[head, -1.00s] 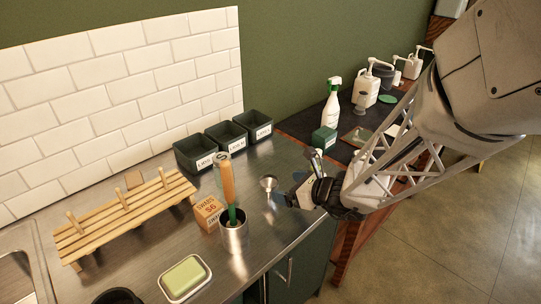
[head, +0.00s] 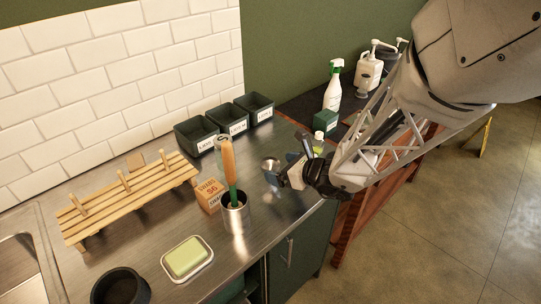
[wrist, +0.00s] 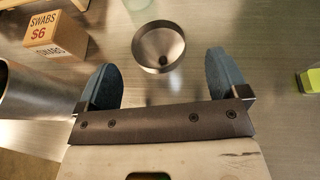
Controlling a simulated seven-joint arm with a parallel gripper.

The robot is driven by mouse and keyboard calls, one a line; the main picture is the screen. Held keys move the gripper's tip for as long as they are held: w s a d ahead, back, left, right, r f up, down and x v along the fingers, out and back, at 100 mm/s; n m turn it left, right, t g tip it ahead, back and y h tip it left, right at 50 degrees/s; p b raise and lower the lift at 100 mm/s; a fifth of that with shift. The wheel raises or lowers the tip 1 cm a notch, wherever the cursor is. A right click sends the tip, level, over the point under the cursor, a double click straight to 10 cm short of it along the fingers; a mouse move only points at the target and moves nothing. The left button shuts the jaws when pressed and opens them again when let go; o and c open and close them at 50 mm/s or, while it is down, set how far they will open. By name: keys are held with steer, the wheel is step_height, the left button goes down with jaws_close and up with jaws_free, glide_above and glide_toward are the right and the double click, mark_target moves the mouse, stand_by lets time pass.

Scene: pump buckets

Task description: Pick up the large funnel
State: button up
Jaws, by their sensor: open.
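A metal funnel (wrist: 148,62) stands on the steel counter, its round mouth facing up toward my wrist camera. In the head view the funnel (head: 268,163) shows just beyond my fingers and is partly covered by them. My gripper (wrist: 163,78) is open and empty, with one blue-grey finger on each side of the space just short of the funnel. The funnel's mouth lies ahead, roughly between the two finger lines. In the head view my gripper (head: 274,176) is low over the counter's right end; I cannot tell whether it touches the funnel.
A metal cup (head: 234,222) with a wooden-handled tool and a swabs box (head: 209,195) stand to the left. Dark bins (head: 196,137) line the back. A yellow-green-topped item (wrist: 313,80) lies to the right in the wrist view. A soap dish (head: 187,258) sits in front.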

mark_target(270, 163)
steer(key=shift+x, duration=2.4)
steer(key=c, duration=1)
steer(key=shift+r, duration=0.15)
steer(key=shift+r, duration=0.7)
step_height(270, 163, up, 2)
steer(key=shift+r, duration=0.1)
steer(key=s+d, duration=0.1)
steer(key=s, duration=0.4)
steer(key=s+d, duration=0.2)
steer(key=s, duration=0.3)
steer(key=s+d+r, duration=0.1)
steer(key=s+d, duration=0.1)
steer(key=s, duration=0.3)
steer(key=shift+s, duration=0.1)
